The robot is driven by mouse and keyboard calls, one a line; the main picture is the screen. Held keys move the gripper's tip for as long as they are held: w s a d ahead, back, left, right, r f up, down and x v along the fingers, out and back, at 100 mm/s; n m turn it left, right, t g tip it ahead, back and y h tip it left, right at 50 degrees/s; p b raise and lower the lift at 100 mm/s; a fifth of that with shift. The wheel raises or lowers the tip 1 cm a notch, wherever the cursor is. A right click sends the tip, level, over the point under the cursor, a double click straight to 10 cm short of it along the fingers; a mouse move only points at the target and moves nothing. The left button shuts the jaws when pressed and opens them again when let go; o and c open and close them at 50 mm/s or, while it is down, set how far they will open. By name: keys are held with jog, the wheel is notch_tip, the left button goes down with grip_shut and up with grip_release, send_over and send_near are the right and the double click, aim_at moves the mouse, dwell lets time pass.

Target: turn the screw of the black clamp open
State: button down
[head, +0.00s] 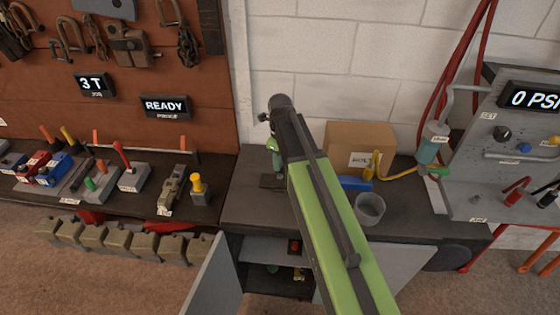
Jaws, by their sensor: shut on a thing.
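My gripper (277,165) points down over the bench at the middle of the head view, small and partly hidden behind my green and black arm. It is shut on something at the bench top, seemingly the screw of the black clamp. A dark, flat piece (271,182) shows on the bench just under it and looks like part of the black clamp. The screw itself is too small and covered to make out, so its turn cannot be told.
A cardboard box (358,143), a blue bin (354,184) and a grey cup (370,208) stand right of my arm. A yellow-topped tool (198,186) stands to the left. A grey cabinet door (213,282) hangs open below. A gauge panel (510,150) is at the right.

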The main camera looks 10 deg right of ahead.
jog(key=shift+n, duration=0.4)
